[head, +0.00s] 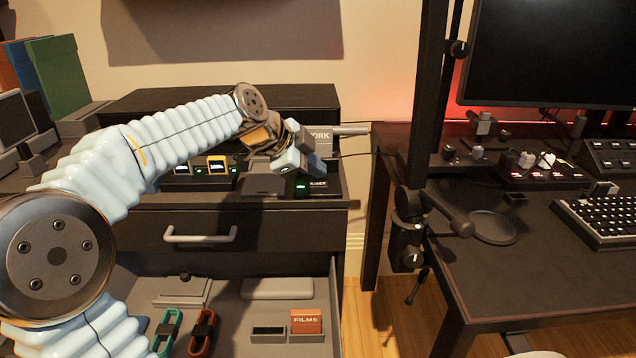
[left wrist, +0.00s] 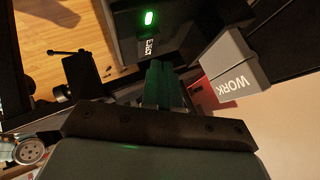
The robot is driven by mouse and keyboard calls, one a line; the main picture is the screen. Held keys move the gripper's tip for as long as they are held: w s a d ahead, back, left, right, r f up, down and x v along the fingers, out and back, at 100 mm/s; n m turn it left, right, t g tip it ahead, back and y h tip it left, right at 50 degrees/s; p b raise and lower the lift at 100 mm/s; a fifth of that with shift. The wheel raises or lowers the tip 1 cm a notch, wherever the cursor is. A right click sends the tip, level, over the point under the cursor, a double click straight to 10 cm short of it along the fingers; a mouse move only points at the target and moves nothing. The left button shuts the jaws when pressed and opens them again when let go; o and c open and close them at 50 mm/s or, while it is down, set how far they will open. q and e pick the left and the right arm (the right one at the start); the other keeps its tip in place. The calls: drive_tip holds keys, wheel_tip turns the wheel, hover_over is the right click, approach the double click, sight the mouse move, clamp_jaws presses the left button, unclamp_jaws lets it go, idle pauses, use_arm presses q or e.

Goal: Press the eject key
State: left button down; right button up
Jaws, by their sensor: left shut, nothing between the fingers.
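The dark device with the eject key (head: 318,184) sits at the right end of the cabinet top, with a small green light beside its label. In the left wrist view the EJECT label (left wrist: 150,47) and the lit green light show just beyond my fingers. My left gripper (head: 318,173) is shut and empty, tilted down just above the eject end of the device. Its closed fingers also show in the left wrist view (left wrist: 163,85), pointing at the device. I cannot tell whether the fingertips touch the key. My right gripper is not in view.
A grey box marked WORK (head: 322,142) stands close behind the gripper. Small units with lit displays (head: 216,166) stand left of the device. An open drawer (head: 255,318) below holds a FILMS box and cords. A desk (head: 530,265) stands to the right.

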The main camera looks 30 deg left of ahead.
sight(315, 185)
use_arm(q)
drive_tip(key=shift+r, duration=0.1)
drive_tip(key=shift+r+p, duration=1.75)
drive_tip(key=shift+r, duration=0.75)
drive_tip(key=shift+f, duration=0.1)
